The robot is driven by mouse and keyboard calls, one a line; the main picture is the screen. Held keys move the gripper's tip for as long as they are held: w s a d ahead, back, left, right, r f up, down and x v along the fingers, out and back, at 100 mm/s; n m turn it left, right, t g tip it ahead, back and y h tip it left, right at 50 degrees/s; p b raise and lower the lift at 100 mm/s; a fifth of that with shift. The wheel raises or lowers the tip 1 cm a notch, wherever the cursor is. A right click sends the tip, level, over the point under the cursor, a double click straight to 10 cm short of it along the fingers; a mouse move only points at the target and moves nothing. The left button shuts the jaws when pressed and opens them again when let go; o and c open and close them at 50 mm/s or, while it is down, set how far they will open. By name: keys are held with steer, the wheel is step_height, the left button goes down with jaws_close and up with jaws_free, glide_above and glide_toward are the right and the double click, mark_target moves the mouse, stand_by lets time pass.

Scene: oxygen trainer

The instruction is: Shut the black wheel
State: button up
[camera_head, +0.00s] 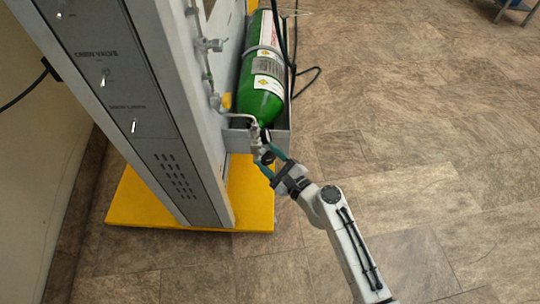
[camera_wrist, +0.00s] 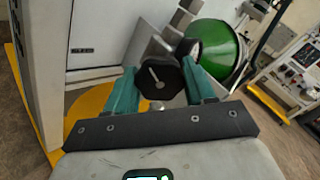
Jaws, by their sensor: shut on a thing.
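The black wheel (camera_wrist: 157,78) is a dark, many-sided knob with a light bar across its face. It sits between the two teal fingers of my gripper (camera_wrist: 160,88) in the wrist view, and the fingers are shut on its sides. In the head view my gripper (camera_head: 269,161) reaches the valve below the green cylinder (camera_head: 262,85); the wheel is small and mostly hidden there. The cylinder's green end (camera_wrist: 212,52) also shows behind the right finger in the wrist view.
The cylinder stands in a grey bracket (camera_head: 282,143) beside a tall grey cabinet (camera_head: 170,165) on a yellow base (camera_head: 130,205). Thin pipes and fittings (camera_head: 209,46) run along the cabinet. A black cable (camera_head: 312,72) hangs behind.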

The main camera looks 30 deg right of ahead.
steer(key=m+p, duration=0.1)
steer(key=m, duration=0.2)
steer(key=m+p, duration=0.2)
steer(key=m, duration=0.1)
steer(key=shift+d+m, duration=0.2)
steer(key=shift+m, duration=0.1)
steer(key=m+p, duration=0.1)
steer(key=m, duration=0.1)
steer(key=shift+f+m, duration=0.1)
steer(key=shift+m, duration=0.3)
steer(key=shift+f+m+p, duration=0.1)
steer(key=shift+m+p, duration=0.3)
steer(key=shift+m, duration=0.2)
steer(key=shift+s+a+f, duration=0.1)
steer(key=o, duration=0.8)
steer(key=shift+o, duration=1.1)
steer(key=shift+r, duration=0.2)
steer(key=p+v, duration=0.1)
steer(key=v, duration=0.9)
steer(key=shift+s+p, duration=0.3)
steer(key=shift+s, duration=0.05)
